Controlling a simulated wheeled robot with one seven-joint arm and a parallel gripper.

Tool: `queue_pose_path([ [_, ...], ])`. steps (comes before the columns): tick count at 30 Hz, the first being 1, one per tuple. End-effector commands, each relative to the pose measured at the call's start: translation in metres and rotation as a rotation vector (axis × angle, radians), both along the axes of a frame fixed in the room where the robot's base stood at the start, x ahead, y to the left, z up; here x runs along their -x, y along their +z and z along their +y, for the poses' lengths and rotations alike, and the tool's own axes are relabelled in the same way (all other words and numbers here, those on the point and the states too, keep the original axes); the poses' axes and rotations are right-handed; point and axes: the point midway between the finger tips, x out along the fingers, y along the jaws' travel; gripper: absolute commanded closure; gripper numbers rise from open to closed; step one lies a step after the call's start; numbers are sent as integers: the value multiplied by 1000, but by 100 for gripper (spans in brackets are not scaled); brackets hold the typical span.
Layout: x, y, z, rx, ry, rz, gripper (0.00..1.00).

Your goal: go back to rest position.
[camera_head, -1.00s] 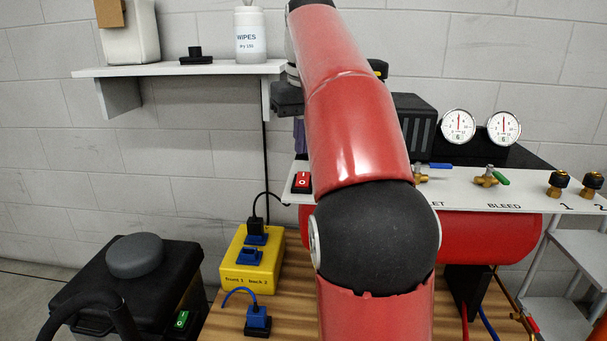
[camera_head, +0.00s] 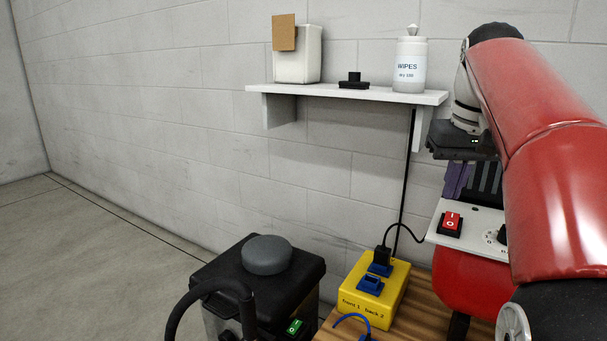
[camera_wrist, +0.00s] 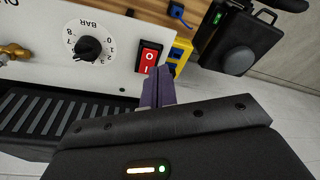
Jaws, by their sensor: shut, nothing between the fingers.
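My gripper (camera_head: 457,180) hangs above the white control panel (camera_head: 478,213) at the right of the head view. Its purple fingers are shut with nothing between them. In the wrist view the closed fingers (camera_wrist: 158,84) point toward the red rocker switch (camera_wrist: 148,57) marked I and O. I cannot tell whether they touch it. The same switch (camera_head: 451,222) shows just below the gripper in the head view. My red arm covers the rest of the panel there.
A wall shelf (camera_head: 345,93) with a wipes bottle (camera_head: 410,66) is left of my arm. A yellow socket box (camera_head: 375,290) stands on the wooden top below. A black machine (camera_head: 225,275) with a hose is further left. The floor at far left is clear.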

Motion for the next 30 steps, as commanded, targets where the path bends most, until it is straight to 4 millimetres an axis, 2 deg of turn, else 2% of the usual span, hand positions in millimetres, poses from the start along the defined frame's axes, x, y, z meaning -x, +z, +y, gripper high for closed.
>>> queue_pose_path([
  [1, 13, -7, 11, -3, 6, -18, 100],
  [5, 42, -35, 37, -3, 13, -76, 100],
  [8, 66, -63, 57, 0, 21, -118, 100],
  [15, 131, -151, 96, 8, 49, -215, 100],
  [18, 153, -186, 106, 13, 58, -249, 100],
  [21, 169, -213, 112, 16, 66, -273, 100],
  [24, 178, -228, 115, 17, 69, -285, 100],
  [30, 181, -235, 116, 18, 69, -290, 100],
])
